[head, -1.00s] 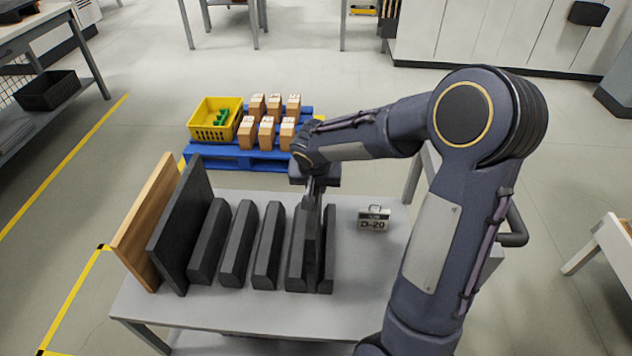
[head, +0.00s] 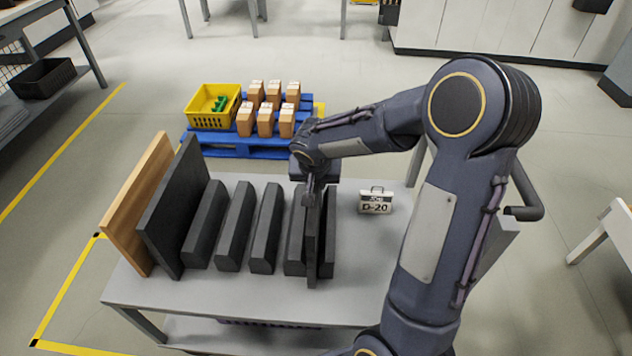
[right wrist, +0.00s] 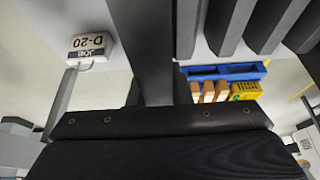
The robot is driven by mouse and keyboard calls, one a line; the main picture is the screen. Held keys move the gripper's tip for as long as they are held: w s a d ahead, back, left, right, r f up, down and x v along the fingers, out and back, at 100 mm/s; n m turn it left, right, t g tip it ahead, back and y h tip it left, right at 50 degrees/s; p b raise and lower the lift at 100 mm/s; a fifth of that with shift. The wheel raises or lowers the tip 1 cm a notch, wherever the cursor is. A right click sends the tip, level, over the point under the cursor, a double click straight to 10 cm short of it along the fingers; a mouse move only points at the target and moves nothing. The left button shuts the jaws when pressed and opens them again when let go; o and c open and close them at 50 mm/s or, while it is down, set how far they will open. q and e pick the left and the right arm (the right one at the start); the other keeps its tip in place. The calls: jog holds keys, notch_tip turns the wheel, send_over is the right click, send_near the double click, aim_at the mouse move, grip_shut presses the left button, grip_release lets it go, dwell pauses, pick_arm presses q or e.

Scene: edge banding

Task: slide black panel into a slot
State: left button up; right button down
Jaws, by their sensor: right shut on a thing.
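In the head view my right gripper (head: 315,190) points down above the right end of the row of dark blocks and is shut on a thin black panel (head: 314,250). The panel stands upright, edge-on, between the last two blocks (head: 296,240) (head: 329,235). Its near end reaches a little past their front ends. I cannot tell whether its lower edge touches the table. In the right wrist view a dark upright strip (right wrist: 145,55), probably the panel, runs up the middle; the fingertips are hidden. My left gripper is not in view.
A wooden panel (head: 137,205) and a large black panel (head: 175,210) lean at the left of the grey table (head: 235,295). A D-20 sign (head: 375,202) stands right of the blocks. Behind are a blue pallet (head: 245,145), boxes and a yellow crate (head: 205,118).

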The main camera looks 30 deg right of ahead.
jog(key=shift+w+r, duration=0.1)
jog(key=c, duration=1.3)
grip_release()
jog(key=shift+o, duration=0.3)
jog(key=p+v, duration=0.1)
jog(key=v, duration=0.7)
jog(key=s+a+r+n+y+p, duration=0.2)
jog(key=s+a+r+p, duration=0.1)
jog(key=s, duration=0.4)
jog(key=s+a+r+n+t+y+p, duration=0.1)
jog(key=s+a+r+n+y+p, duration=0.1)
jog(key=s, duration=0.5)
jog(key=s+a+r+n+t+y+p, duration=0.1)
jog(key=s+a+r+y+p, duration=0.1)
jog(key=s+a+r+p, duration=0.3)
notch_tip(320, 180, up, 3)
jog(key=shift+s+a+f+n, duration=0.25)
jog(key=shift+s+n, duration=0.15)
jog(key=shift+s, duration=0.8)
